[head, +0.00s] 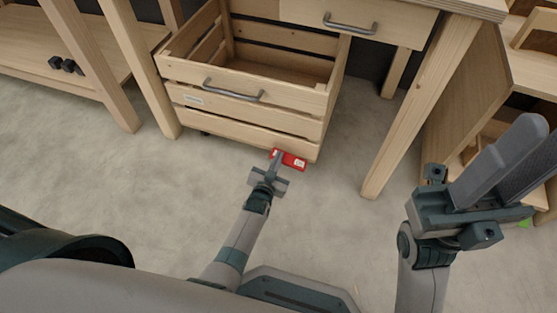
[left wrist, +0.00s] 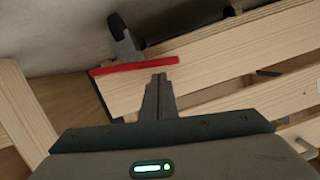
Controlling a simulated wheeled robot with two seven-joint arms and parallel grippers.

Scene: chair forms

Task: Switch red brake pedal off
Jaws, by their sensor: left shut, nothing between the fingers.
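The red brake pedal (head: 294,161) sticks out at the lower right corner of the wooden crate cart (head: 250,133), close to the floor. In the left wrist view the pedal (left wrist: 135,66) is a thin red bar beside a dark grey caster (left wrist: 123,40), along the cart's bottom edge. My left gripper (head: 276,155) is shut and empty, its tips at the left part of the pedal in the head view. In the left wrist view the tips (left wrist: 159,76) are just beside the pedal; I cannot tell whether they touch. My right gripper (head: 510,150) is raised at the right, far from the pedal.
The cart stands under a wooden table with a drawer (head: 352,20); one table leg (head: 420,105) is to its right. A wooden shelf unit (head: 465,85) stands behind my right gripper. The concrete floor (head: 325,210) in front is clear.

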